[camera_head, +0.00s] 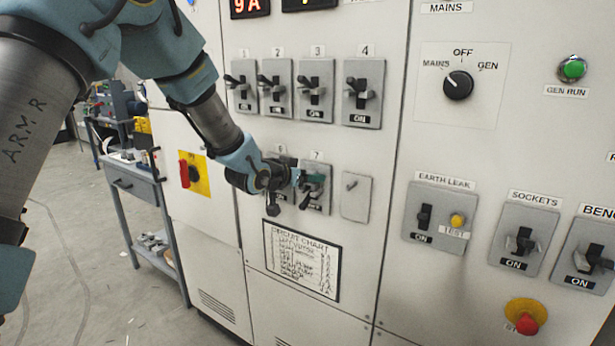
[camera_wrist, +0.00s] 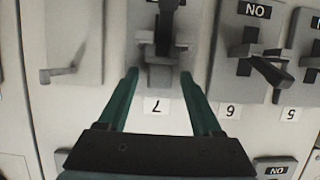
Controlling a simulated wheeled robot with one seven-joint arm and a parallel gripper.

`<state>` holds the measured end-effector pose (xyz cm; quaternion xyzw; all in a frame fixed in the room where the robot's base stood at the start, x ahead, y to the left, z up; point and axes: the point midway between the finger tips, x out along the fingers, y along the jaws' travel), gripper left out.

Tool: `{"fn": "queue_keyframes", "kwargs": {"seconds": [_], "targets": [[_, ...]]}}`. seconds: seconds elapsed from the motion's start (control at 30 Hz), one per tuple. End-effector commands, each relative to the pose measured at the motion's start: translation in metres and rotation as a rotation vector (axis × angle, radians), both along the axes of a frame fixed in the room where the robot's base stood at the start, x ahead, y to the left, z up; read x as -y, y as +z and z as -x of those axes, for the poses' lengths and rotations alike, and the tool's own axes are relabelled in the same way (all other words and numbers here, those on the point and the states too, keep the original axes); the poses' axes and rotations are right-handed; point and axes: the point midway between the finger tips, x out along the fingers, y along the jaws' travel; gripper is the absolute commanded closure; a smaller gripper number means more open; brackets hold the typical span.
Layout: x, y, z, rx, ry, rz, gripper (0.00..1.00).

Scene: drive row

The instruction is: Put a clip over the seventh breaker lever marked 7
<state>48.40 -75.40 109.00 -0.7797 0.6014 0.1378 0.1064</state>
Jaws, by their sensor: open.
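The seventh breaker (camera_wrist: 160,78) is a grey plate with a dark lever (camera_wrist: 165,25), above its label 7 (camera_wrist: 157,107) in the upside-down wrist view. My gripper (camera_wrist: 159,74) is open, its two green fingers on either side of the lower part of this breaker. The lever's far end is cut off by the top edge of that view. In the head view my gripper (camera_head: 312,183) is at breaker 7 (camera_head: 317,201) and covers much of it. I cannot make out a separate clip on the lever or between the fingers.
Breaker 6 (camera_wrist: 238,65) stands close beside breaker 7, its black lever jutting out. Breaker 4 (camera_head: 364,95) and others form the row above. A circuit chart (camera_head: 302,262) hangs below.

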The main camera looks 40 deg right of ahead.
Motion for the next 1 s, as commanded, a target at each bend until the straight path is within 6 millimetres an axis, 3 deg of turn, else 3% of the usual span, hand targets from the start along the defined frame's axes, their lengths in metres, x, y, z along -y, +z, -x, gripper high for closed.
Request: {"fn": "queue_keyframes", "kwargs": {"seconds": [0.17, 0.6, 0.8, 1.0], "targets": [[-0.015, 0.007, 0.003, 0.001, 0.001, 0.001, 0.34], [-0.091, 0.036, 0.023, 0.002, 0.002, 0.001, 0.34], [-0.107, 0.042, 0.028, 0.001, 0.001, 0.001, 0.34], [-0.109, 0.043, 0.029, 0.0, -0.001, 0.0, 0.34]]}}
